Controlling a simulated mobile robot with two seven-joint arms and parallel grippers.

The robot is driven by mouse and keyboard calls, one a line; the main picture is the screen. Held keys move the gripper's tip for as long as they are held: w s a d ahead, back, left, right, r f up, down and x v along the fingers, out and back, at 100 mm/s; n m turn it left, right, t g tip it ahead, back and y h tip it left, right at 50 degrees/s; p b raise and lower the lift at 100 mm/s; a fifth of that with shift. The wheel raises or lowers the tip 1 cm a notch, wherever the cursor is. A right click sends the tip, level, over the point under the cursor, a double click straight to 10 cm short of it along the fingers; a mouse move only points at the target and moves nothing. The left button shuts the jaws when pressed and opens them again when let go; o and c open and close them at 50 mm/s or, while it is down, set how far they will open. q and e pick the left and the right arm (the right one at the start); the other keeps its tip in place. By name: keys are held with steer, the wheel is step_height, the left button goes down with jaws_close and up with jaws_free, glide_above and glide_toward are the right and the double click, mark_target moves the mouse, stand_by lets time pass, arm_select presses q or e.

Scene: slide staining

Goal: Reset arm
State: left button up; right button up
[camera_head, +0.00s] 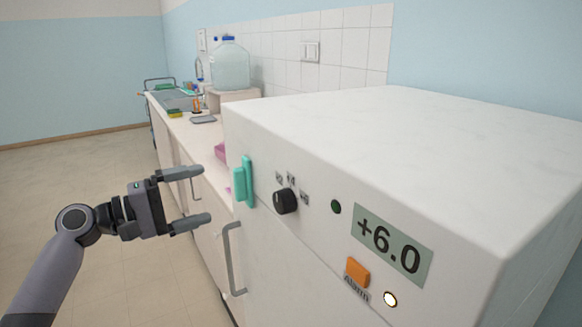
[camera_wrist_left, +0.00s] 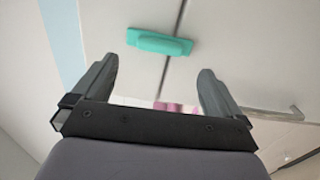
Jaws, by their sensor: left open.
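My left gripper (camera_head: 197,197) is open and empty in the head view. It hangs in the air left of the white appliance (camera_head: 400,130), near its green handle (camera_head: 243,182). A gap shows between the fingertips and the handle. In the left wrist view my left gripper (camera_wrist_left: 158,82) has its two fingers wide apart with nothing between them. The green handle (camera_wrist_left: 160,43) lies beyond the fingertips there. My right gripper is in neither view.
The appliance front carries a black knob (camera_head: 286,201), an orange switch (camera_head: 358,271) and a display (camera_head: 390,245) reading +6.0. A grey bar handle (camera_head: 232,262) is below. A counter with a water bottle (camera_head: 230,65) stands behind. Floor (camera_head: 70,190) at left is clear.

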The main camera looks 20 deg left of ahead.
arm_select(q)
steer(key=s+d+f+m+g+y, duration=0.1)
steer(key=s+d+f+y, duration=0.1)
steer(key=f, duration=0.7)
steer(key=s+d+f+m+y, duration=0.1)
steer(key=s+d+f+y, duration=0.1)
steer(key=f, duration=0.6)
steer(key=s+d+f+m+g+y, duration=0.1)
steer(key=s+f+y, duration=0.2)
steer(key=f, duration=0.6)
steer(key=s+d+f+m+y, duration=0.1)
steer(key=s+d+f+m, duration=0.3)
steer(key=s, duration=0.4)
steer(key=s+d+f+m+y, duration=0.1)
steer(key=s+d+f+m, duration=0.3)
steer(key=s+f, duration=0.3)
steer(key=shift+s+d+m+g+y, duration=0.3)
steer(key=shift+s+m+g+y, duration=0.1)
steer(key=shift+s+m, duration=0.25)
